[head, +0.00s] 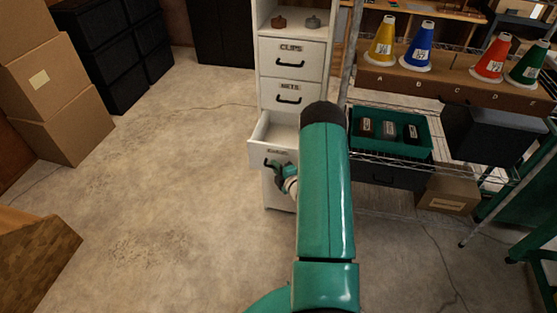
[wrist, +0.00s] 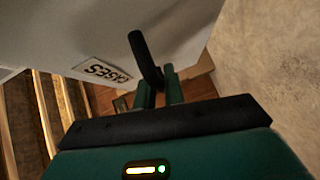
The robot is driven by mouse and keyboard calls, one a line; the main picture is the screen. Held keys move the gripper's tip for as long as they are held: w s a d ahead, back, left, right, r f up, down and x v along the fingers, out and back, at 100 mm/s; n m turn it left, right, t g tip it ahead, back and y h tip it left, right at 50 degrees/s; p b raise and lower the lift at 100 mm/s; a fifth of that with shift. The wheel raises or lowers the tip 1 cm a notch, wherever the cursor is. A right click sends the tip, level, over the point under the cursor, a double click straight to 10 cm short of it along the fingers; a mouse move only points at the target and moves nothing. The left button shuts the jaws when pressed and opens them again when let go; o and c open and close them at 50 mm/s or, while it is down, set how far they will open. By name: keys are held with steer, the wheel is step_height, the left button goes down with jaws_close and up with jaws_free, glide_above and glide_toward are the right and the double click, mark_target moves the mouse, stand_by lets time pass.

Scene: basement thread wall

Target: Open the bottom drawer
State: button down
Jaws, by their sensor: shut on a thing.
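The white cabinet (head: 291,100) stands in the middle of the head view. Its bottom drawer (head: 258,152) is pulled out, with part of its inside showing from above. My gripper (head: 279,170) is at the front of this drawer, shut on its black handle (head: 267,162). In the wrist view the drawer front (wrist: 75,35) carries a label reading CASES (wrist: 103,70). The black handle (wrist: 142,55) reaches between the two green fingers of my gripper (wrist: 158,88). My arm hides the right side of the drawer.
Two closed drawers, CLIPS (head: 290,60) and NETS (head: 291,96), sit above. A wire shelf to the right holds a green tray (head: 428,150) and several coloured cones (head: 420,48). Cardboard boxes (head: 60,130) stand at left. The concrete floor (head: 190,180) left of the cabinet is clear.

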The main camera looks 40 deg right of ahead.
steer(key=shift+s+a, duration=0.9)
steer(key=shift+a, duration=0.2)
steer(key=c, duration=1.8)
jaws_free()
steer(key=shift+o, duration=0.2)
steer(key=v, duration=1.4)
steer(key=shift+w, duration=0.1)
